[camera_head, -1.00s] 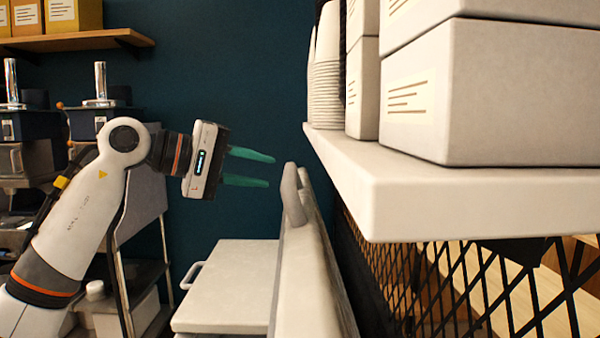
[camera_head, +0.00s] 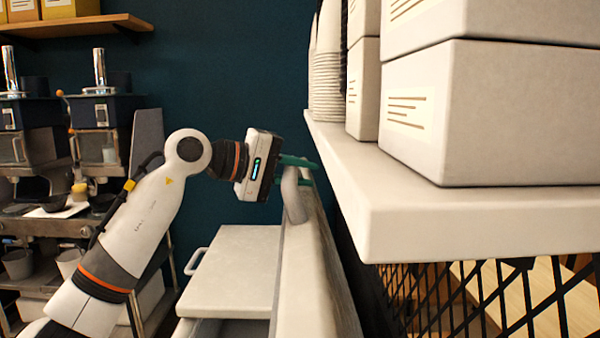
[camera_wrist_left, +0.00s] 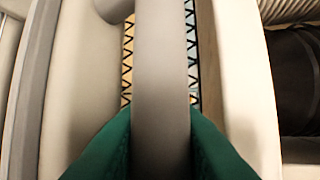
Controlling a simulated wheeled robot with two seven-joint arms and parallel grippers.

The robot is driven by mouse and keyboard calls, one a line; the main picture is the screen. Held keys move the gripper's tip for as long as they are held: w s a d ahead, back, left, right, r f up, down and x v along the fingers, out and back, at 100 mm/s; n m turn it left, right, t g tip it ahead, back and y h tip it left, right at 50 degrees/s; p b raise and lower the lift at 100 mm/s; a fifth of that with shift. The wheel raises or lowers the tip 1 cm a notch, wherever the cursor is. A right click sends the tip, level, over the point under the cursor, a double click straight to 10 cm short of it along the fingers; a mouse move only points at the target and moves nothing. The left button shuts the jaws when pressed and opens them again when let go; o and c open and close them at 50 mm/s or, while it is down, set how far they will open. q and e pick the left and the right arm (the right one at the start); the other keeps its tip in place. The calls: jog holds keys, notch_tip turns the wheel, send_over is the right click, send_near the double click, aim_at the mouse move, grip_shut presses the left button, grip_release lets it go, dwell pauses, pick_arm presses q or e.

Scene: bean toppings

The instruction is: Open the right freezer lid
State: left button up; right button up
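The right freezer lid (camera_head: 303,265) stands steeply upright, seen nearly edge-on in the head view. Its grey handle (camera_head: 293,197) rises near the top. My left gripper (camera_head: 298,172) is at this handle, coming from the left, with green fingers partly hidden behind it. In the left wrist view the handle bar (camera_wrist_left: 160,70) runs between the two fingers, close against both. I cannot tell whether they grip it. Another white lid (camera_head: 235,270) with a side handle lies flat to the left. My right gripper is not in view.
A white shelf (camera_head: 375,200) with boxes (camera_head: 520,110) and stacked cups (camera_head: 328,75) overhangs close to the right of the lid. A black lattice (camera_head: 460,305) is below it. Machines (camera_head: 100,125) stand on the left. The wall side above the flat lid is clear.

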pick_arm(q)
jog(key=shift+a+f+b, duration=0.2)
jog(key=shift+b, duration=0.1)
grip_shut()
jog(key=a+f+h+b, duration=0.1)
jog(key=a+f+b, duration=0.1)
jog(key=a+b, duration=0.3)
jog(key=a, duration=0.3)
jog(key=shift+a+f+n+t, duration=0.3)
jog(key=shift+f, duration=0.1)
jog(key=o, duration=0.6)
grip_release()
jog(key=shift+o, duration=0.2)
